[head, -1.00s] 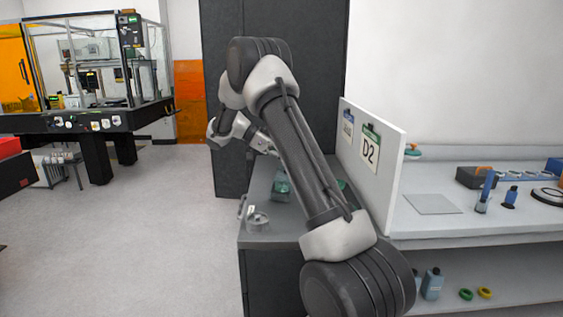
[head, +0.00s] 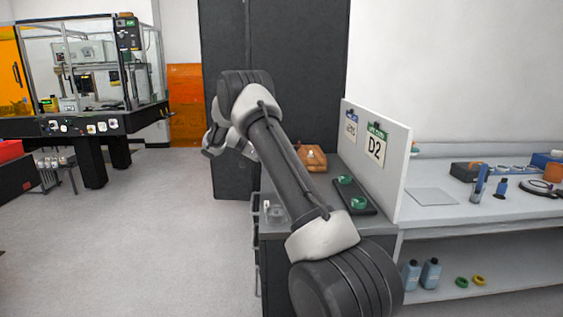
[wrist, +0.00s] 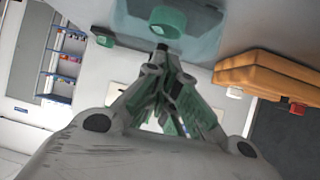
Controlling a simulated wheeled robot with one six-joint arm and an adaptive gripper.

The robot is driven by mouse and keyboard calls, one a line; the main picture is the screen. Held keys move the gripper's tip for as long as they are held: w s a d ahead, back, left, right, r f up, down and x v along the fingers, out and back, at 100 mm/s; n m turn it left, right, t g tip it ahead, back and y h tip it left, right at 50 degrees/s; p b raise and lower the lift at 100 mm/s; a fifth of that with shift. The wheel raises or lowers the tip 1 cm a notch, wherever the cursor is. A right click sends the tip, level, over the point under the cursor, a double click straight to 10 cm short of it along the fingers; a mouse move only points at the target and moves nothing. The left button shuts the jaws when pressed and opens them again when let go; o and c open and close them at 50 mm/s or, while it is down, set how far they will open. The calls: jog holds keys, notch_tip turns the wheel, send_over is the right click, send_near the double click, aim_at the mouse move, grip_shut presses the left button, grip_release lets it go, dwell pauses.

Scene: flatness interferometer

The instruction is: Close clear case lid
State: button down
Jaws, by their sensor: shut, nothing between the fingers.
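A small clear object (head: 274,211), which looks like the clear case, sits near the left front of the dark cabinet's top in the head view. It is partly hidden by my arm, and I cannot tell its lid angle. In the head view the fingers are hidden behind my arm.
A dark tray (head: 367,208) with green round pieces stands right of my arm, beside a white partition (head: 385,180) with signs. An orange-brown case (head: 313,160) lies behind; it also shows in the wrist view (wrist: 270,78). Open floor (head: 130,240) lies left.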

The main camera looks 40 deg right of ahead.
jog(key=shift+w+a+f, duration=0.1)
jog(key=shift+a+f, duration=0.05)
jog(key=shift+f, duration=0.1)
jog(key=shift+r, duration=0.15)
dwell(0.4)
notch_tip(320, 180, up, 5)
jog(key=w+a+f, duration=0.3)
jog(key=w+a, duration=0.3)
jog(key=a, duration=0.1)
jog(key=shift+a+f, duration=0.15)
dwell(0.3)
